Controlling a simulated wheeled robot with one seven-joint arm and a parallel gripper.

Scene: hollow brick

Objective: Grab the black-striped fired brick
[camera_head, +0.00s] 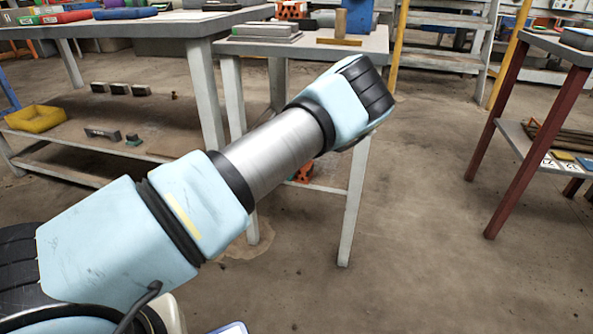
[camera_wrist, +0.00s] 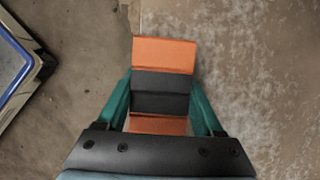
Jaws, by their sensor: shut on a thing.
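The black-striped fired brick (camera_wrist: 164,55) is orange with a dark band across its middle. It sits between the two green fingers of my gripper (camera_wrist: 161,88) in the wrist view, one finger against each side. My gripper is shut on it. The brick's near end is partly hidden by the dark gripper body. Bare concrete floor shows below it. In the head view my arm stretches across the middle and the gripper is hidden behind it.
A long workbench (camera_head: 150,27) stands left, a red-legged table (camera_head: 505,120) right. A small orange and black patch (camera_head: 304,173) shows below my arm. Floor at lower right is clear.

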